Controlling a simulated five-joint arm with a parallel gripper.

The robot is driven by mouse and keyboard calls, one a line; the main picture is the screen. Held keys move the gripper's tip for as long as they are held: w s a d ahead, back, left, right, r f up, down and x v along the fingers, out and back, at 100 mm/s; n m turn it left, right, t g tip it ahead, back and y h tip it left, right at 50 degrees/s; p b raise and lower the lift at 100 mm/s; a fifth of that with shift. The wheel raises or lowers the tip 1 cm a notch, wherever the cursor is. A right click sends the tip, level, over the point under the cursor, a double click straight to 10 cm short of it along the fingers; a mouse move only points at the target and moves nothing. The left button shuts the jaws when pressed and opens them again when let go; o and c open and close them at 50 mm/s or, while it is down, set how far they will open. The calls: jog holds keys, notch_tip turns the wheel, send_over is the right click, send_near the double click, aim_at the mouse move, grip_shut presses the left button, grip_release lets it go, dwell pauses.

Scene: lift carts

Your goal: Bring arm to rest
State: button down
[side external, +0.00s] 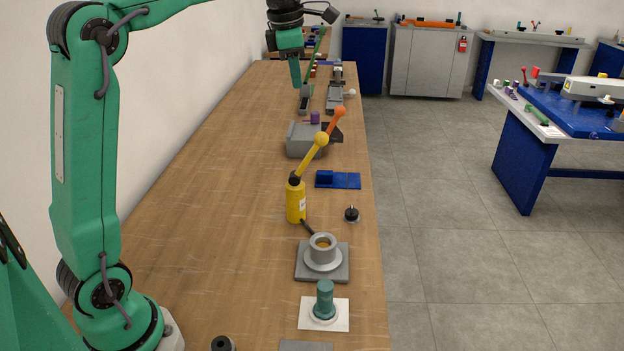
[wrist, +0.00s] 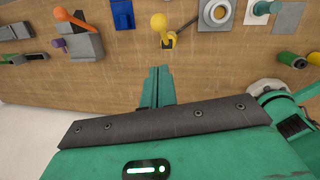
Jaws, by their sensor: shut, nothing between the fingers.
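My gripper (side external: 295,72) hangs above the far part of the wooden bench (side external: 200,190) in the side external view. It points downward with its fingers together and nothing between them. In the wrist view the green fingers (wrist: 156,86) are closed over bare bench, below the yellow lever (wrist: 158,24). The fingers appear apart from every object on the bench. My green arm reaches in from the left.
Along the bench's right side are a yellow bottle-shaped base with a lever (side external: 296,199), a grey block with an orange lever (side external: 306,140), a blue fixture (side external: 338,180), a grey ring mount (side external: 322,257) and a green knob (side external: 324,300).

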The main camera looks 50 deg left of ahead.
jog(key=shift+s+r, duration=0.1)
jog(key=shift+r, duration=0.3)
jog(key=shift+d, duration=0.1)
jog(key=s+d+f+m+t, duration=0.1)
jog(key=s+d+f+m, duration=0.2)
jog(key=s+m, duration=0.5)
jog(key=s+d+f+m+t, duration=0.1)
jog(key=s+d+f+m, duration=0.2)
jog(key=s+f+m, duration=0.3)
jog(key=s+d+f+m+t, duration=0.1)
jog(key=s+d+f+m, duration=0.2)
jog(key=s+m, duration=0.7)
jog(key=f+m, duration=0.1)
jog(key=m, duration=0.3)
jog(key=shift+s+d+f+m, duration=0.15)
jog(key=shift+s+d+m, duration=0.05)
jog(key=shift+d+m, duration=0.2)
